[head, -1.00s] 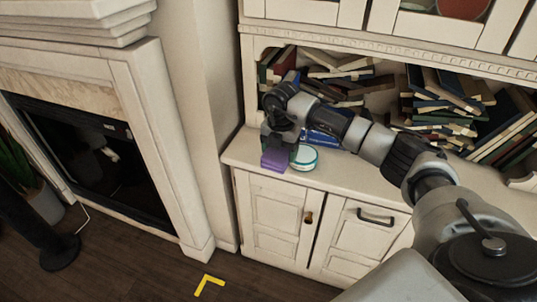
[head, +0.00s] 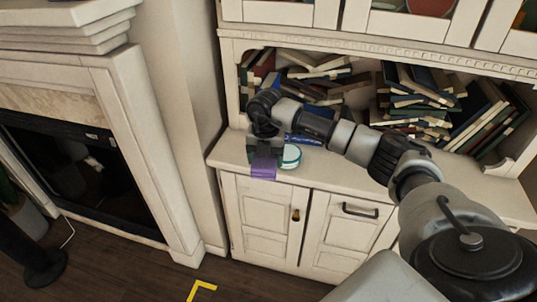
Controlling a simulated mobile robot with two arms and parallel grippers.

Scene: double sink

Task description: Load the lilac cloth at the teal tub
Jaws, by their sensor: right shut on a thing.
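The lilac cloth (head: 264,168) is a small purple piece at the front left of the cabinet's counter. My right gripper (head: 265,151) is shut on it from above, and the cloth hangs below the fingers. A small round teal and white tub (head: 291,157) stands on the counter just right of the cloth. The gripper and cloth hide part of the tub's left side, and I cannot tell whether cloth and tub touch. My left gripper is not in view.
The cream cabinet's counter (head: 232,153) has free room to the left and right. A blue object (head: 304,139) lies behind the tub. Many books (head: 420,105) fill the shelf behind. A fireplace (head: 80,165) stands at the left, and a yellow floor mark (head: 201,289) is below.

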